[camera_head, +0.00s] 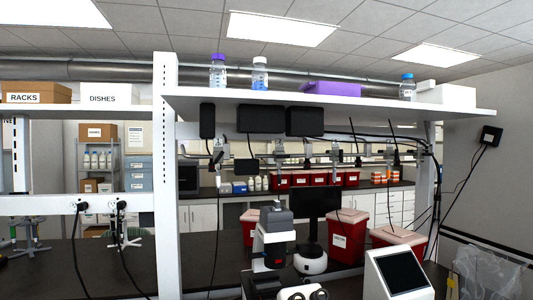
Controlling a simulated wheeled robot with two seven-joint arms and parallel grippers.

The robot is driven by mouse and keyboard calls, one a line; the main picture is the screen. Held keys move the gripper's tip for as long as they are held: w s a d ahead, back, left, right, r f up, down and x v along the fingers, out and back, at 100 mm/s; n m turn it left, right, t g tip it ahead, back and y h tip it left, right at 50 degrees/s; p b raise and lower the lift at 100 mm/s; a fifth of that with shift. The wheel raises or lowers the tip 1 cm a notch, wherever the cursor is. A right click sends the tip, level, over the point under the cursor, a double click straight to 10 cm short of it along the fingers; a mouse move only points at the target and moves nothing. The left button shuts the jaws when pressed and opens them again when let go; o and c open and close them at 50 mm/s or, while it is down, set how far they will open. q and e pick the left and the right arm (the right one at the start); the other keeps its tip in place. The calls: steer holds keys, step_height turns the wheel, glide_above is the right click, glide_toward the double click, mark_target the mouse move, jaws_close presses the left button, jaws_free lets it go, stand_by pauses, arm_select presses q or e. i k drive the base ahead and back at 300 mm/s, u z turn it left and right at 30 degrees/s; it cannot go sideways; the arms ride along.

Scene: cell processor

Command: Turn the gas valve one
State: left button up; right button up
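Neither of my grippers shows in the head view. No thing here can be told for certain as the gas valve. Several small grey fixtures hang in a row below the shelf, one at the left (218,155) and one further right (336,153). They are too small to tell whether they are valves or in what position they stand. Two dark round fittings with cables, a left one (82,206) and a right one (121,205), sit on the white rail (40,205) at the left.
A white shelf (330,106) with bottles crosses above the dark bench (200,262). A microscope (272,240), red bins (347,235) and a white device with a dark screen (398,272) stand at the front. A white post (166,180) rises left of centre. Cables hang at the right.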

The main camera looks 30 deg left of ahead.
mark_target(218, 158)
steer(key=z, duration=0.1)
steer(key=i, duration=0.9)
steer(key=u, duration=0.4)
